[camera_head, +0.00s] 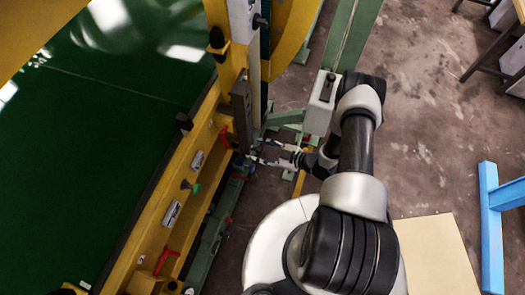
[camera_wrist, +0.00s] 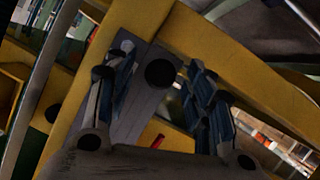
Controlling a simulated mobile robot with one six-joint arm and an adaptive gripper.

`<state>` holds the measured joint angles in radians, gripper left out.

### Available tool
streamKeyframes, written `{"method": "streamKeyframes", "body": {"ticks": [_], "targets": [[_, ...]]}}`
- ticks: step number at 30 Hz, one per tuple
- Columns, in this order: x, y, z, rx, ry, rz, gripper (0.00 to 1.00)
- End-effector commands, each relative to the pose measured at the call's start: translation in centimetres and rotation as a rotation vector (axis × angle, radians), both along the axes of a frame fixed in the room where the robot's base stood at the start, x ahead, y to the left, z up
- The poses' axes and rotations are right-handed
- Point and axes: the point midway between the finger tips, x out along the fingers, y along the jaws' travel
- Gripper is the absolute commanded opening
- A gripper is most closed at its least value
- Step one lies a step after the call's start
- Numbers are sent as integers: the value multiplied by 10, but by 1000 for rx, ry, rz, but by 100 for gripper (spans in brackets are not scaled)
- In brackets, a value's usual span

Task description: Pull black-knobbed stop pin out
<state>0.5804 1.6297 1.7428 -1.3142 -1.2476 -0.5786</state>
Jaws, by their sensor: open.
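In the wrist view a black round knob-like end (camera_wrist: 160,73) sits on a grey metal plate (camera_wrist: 135,118); this looks like the stop pin, but its shaft is not visible. My gripper (camera_wrist: 160,62) is open, with one blue-padded finger on each side of the round end. I see no contact between the fingers and it. In the head view my gripper (camera_head: 258,155) reaches left to the yellow frame, by the foot of an upright grey bar (camera_head: 241,112). The knob itself cannot be made out there.
The yellow frame (camera_head: 150,238) carries red handles (camera_head: 164,261) and a green knob (camera_head: 190,186). A green post (camera_head: 352,35) stands behind my arm. A blue stand (camera_head: 490,225) is at the right. Bare floor lies between the post and the stand.

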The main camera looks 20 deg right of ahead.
Motion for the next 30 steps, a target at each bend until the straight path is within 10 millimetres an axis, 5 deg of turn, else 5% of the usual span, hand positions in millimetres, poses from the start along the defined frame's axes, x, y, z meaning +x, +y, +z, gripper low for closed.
{"method": "streamKeyframes", "body": {"ticks": [10,30], "targets": [[3,2,-1,0,-1,-2,48],[2,2,-1,0,0,-1,3]]}}
